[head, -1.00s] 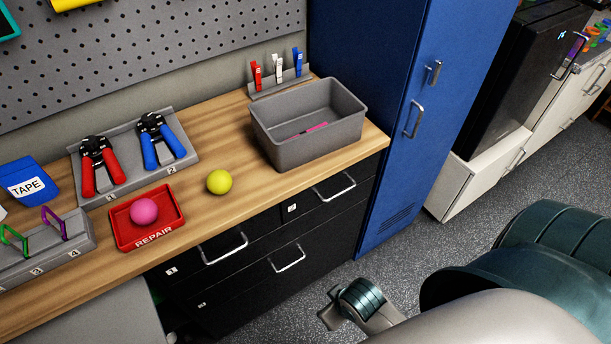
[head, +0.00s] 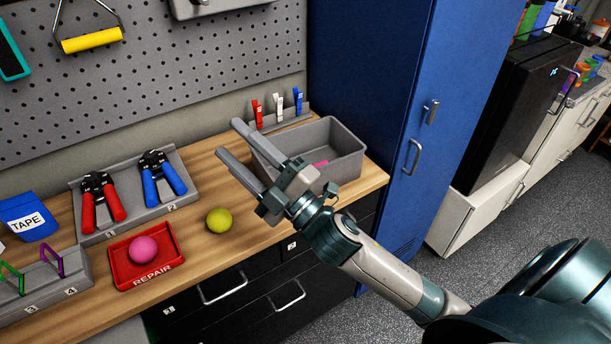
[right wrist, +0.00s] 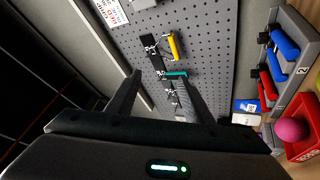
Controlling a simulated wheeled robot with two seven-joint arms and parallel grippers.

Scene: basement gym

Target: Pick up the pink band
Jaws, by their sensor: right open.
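The pink band (head: 320,164) lies inside the grey bin (head: 343,170) at the right end of the wooden bench; only a small pink piece shows, and my right gripper and the bin wall hide part of the inside. My right gripper (head: 228,137) is open and empty. In the head view it crosses in front of the bin's left part, with its fingers pointing left toward the pegboard. In the right wrist view its two fingers (right wrist: 155,88) stand apart, with nothing between them but the pegboard behind. My left gripper is not in view.
A yellow ball (head: 219,220) and a red REPAIR tray (head: 122,277) with a pink ball (head: 143,249) sit left of the bin. Red, white and blue clips (head: 278,107) stand behind it. A tall blue locker (head: 385,100) stands close on the right.

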